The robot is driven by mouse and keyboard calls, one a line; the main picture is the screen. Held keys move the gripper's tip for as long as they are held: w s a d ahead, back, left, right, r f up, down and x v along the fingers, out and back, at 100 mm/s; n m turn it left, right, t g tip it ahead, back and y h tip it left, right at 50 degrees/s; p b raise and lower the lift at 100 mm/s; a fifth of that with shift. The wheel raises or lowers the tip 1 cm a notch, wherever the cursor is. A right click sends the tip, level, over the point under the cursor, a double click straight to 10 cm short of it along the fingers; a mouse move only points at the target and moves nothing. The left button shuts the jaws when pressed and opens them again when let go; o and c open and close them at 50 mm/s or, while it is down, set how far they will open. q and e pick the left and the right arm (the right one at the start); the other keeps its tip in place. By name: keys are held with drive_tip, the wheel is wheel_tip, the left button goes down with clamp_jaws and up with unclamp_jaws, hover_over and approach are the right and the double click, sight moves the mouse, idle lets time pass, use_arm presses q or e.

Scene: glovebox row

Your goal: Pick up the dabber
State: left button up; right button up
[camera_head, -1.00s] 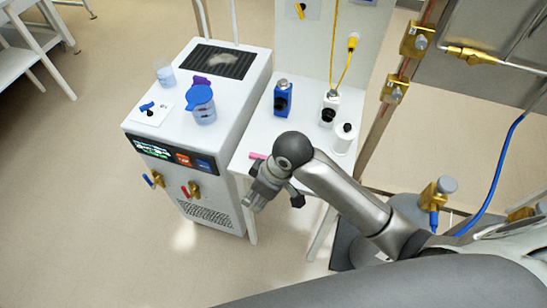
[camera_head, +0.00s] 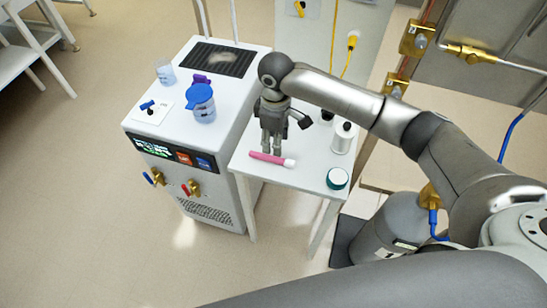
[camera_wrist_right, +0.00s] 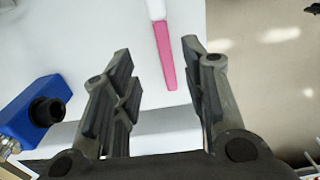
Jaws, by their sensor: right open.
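The dabber, a pink stick with a white end (camera_head: 266,157), lies on the small white table, its white end to the right. My right gripper (camera_head: 271,148) is above the table with its fingers pointing down, close behind the dabber's pink part. In the right wrist view the dabber (camera_wrist_right: 165,55) shows between the two spread, empty fingers (camera_wrist_right: 157,58). I cannot tell how high the fingertips are above the table. My left gripper is not in view.
A blue device with a black knob (camera_wrist_right: 42,107) stands beside the gripper. A white bottle (camera_head: 343,139) and a green-lidded jar (camera_head: 337,179) stand on the right of the table (camera_head: 300,177). The white bath unit (camera_head: 215,150) with a blue-lidded beaker (camera_head: 202,105) adjoins on the left.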

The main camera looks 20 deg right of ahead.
sight(274, 158)
drive_tip(key=shift+f, duration=0.9)
drive_tip(key=shift+s+a+f+p, duration=0.15)
drive_tip(key=shift+f+p, duration=0.25)
drive_tip(key=shift+f, duration=1)
drive_tip(key=shift+w+a+f+p, duration=0.1)
drive_tip(key=shift+f+p, duration=0.25)
drive_tip(key=shift+f, duration=1)
clamp_jaws()
